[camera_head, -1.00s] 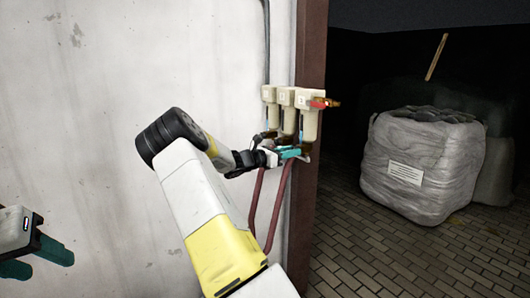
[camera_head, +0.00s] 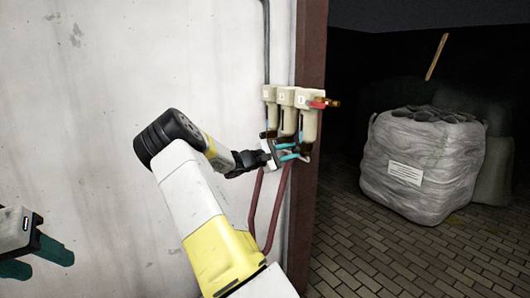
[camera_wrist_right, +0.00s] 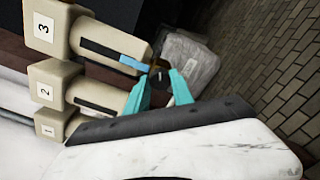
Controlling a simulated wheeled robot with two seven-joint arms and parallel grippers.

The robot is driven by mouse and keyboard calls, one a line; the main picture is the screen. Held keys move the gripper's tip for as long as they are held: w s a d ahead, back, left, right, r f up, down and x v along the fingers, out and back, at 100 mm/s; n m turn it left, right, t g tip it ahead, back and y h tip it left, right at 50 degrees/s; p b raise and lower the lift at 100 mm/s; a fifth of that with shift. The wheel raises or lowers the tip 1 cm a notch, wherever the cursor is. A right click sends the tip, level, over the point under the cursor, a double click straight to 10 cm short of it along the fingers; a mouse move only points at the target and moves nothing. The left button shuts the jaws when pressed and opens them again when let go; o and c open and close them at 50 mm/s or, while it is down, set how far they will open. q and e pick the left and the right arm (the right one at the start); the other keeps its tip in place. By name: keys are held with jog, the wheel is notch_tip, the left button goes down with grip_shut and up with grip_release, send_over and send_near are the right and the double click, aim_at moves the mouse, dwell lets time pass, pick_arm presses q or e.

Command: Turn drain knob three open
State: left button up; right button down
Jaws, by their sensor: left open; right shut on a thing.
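Three cream filter housings hang in a row on the wall's edge. The housing labelled 3 (camera_head: 309,122) is rightmost, and shows at the top in the right wrist view (camera_wrist_right: 112,48). Its dark drain knob (camera_wrist_right: 157,77) is at its lower end, between the teal fingertips of my right gripper (camera_wrist_right: 161,88). The right gripper (camera_head: 289,151) is shut on this knob, reaching in from the left below the housings. The knob is partly hidden by the fingers, and its turn angle cannot be told. My left gripper (camera_head: 38,260) is open and empty at the lower left.
Housings 2 (camera_wrist_right: 85,93) and 1 (camera_wrist_right: 55,124) are close beside housing 3. A red-handled valve (camera_head: 324,103) sticks out right. Red hoses (camera_head: 277,205) hang below. A brown post (camera_head: 308,50) stands behind. A large white bag (camera_head: 420,165) stands on the brick floor at right.

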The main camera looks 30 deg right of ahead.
jog(key=m, duration=0.4)
jog(key=shift+f+m, duration=0.1)
jog(key=shift+m, duration=0.2)
dwell(0.3)
jog(key=c, duration=1.1)
grip_release()
jog(key=a, duration=0.7)
jog(key=shift+s+a, duration=0.35)
jog(key=shift+a, duration=0.05)
